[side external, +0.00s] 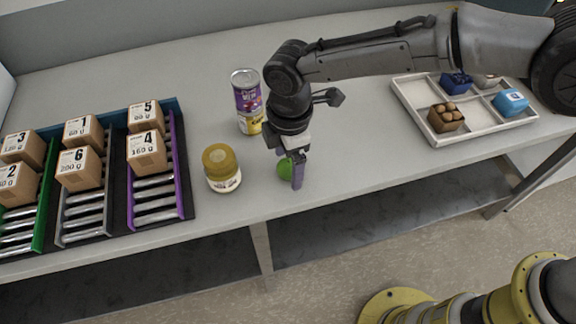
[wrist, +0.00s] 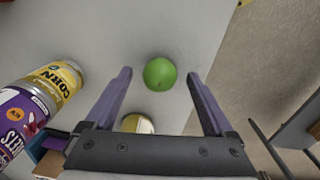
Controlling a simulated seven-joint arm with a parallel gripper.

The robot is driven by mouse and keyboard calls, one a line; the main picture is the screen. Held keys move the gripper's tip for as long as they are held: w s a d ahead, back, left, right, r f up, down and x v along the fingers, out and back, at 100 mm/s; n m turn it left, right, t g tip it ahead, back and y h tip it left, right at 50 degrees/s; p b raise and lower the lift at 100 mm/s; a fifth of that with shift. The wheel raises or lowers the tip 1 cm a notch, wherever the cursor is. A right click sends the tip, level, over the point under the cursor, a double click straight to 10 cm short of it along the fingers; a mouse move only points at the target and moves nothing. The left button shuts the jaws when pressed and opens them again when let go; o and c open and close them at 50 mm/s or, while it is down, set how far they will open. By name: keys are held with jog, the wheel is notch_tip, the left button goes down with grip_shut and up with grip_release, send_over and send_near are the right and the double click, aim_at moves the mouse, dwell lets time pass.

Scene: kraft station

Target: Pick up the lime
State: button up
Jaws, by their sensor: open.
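The lime (side external: 285,168) is a small green ball on the grey table near its front edge, partly hidden behind a finger of my gripper in the side view. In the wrist view the lime (wrist: 160,74) shows whole. My gripper (side external: 293,170) points down at the lime with its purple fingers apart. In the wrist view the open fingers of my gripper (wrist: 160,80) stand on either side of the lime, with clear gaps to it. Nothing is held.
A jar with a yellow lid (side external: 221,167) stands just left of the lime. Two stacked cans (side external: 247,100) stand behind it. A rack of numbered boxes (side external: 146,153) is at the left, a divided tray (side external: 470,117) at the right. The table (side external: 350,130) between gripper and tray is clear.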

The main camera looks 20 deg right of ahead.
jog(key=shift+f, duration=0.5)
grip_shut()
jog(key=shift+r, duration=0.2)
